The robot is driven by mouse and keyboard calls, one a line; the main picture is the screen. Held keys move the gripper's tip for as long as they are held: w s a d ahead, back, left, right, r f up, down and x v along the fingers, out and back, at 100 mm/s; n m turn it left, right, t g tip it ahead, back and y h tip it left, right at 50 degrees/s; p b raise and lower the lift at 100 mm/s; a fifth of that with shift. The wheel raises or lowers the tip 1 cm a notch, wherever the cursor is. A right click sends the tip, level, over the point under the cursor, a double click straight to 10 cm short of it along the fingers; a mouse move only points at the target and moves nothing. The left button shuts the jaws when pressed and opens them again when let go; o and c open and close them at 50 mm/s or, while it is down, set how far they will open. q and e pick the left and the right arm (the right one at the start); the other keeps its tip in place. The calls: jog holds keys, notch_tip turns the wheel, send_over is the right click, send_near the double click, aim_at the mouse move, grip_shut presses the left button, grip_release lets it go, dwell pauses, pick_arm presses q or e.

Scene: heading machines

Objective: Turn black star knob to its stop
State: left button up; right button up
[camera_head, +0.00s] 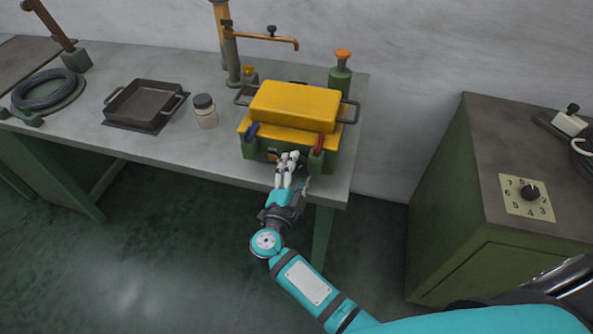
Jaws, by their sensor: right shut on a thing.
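My right gripper (288,163) is at the front face of the green and yellow machine (249,151) on the workbench. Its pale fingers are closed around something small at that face. This fits the black star knob, but the fingers hide it, so its shape and turn angle cannot be seen. A blue lever (251,131) is on the machine's left front and a red lever (319,144) on its right front, close beside the fingers. My left gripper is not in view.
A black pan (147,102), a jar (205,111) and a coiled cable (48,90) lie on the workbench (188,150). A green cabinet (480,130) with a numbered dial (530,192) stands right. A floor gap separates bench and cabinet.

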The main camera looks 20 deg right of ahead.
jog(key=o, duration=1.2)
jog(key=shift+s+f, duration=0.1)
jog(key=shift+v, duration=3.95)
